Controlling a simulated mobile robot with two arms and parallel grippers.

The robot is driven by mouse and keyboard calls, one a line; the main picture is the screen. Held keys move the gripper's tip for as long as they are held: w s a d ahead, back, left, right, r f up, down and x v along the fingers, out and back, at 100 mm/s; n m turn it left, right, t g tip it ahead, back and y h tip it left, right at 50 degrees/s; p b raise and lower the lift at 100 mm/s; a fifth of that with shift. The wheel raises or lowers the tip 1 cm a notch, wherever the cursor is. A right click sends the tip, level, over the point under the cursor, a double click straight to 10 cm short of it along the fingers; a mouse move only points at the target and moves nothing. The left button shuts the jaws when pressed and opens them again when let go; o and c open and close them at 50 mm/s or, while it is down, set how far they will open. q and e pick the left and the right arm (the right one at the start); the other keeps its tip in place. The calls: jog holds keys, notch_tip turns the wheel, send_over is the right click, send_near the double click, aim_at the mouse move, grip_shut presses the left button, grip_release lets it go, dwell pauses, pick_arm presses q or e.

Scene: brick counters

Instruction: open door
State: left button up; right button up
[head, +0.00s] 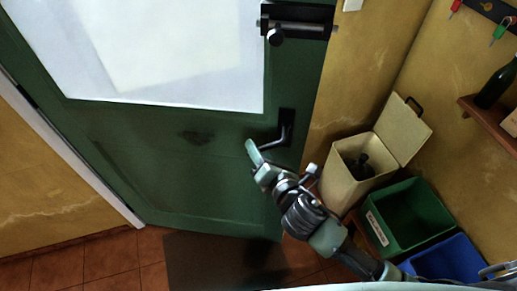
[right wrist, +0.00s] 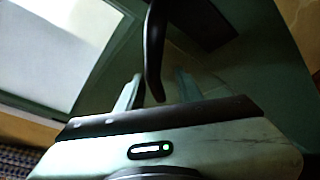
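The green door (head: 190,185) with a white pane (head: 180,60) fills the left and middle of the head view. Its black lever handle (head: 283,130) is on a dark plate near the right edge. The handle also shows in the right wrist view (right wrist: 153,50). My right gripper (head: 255,155) is at the lever's free end. In the right wrist view, its two fingers (right wrist: 157,90) are spread apart, with the lever's end between them and gaps at the sides. I cannot tell whether either finger touches it. My left gripper is not in view.
A black latch (head: 295,25) sits higher on the door. Right of the door are an open cream bin (head: 345,190), a green crate (head: 405,215) and a blue crate (head: 450,262). A shelf (head: 490,120) holds a dark bottle (head: 495,85). A dark mat (head: 215,262) lies below.

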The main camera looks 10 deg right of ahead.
jog(key=b+v, duration=0.1)
jog(key=v, duration=0.6)
jog(key=shift+s, duration=0.4)
jog(key=shift+d+r, duration=0.1)
jog(key=shift+r, duration=0.05)
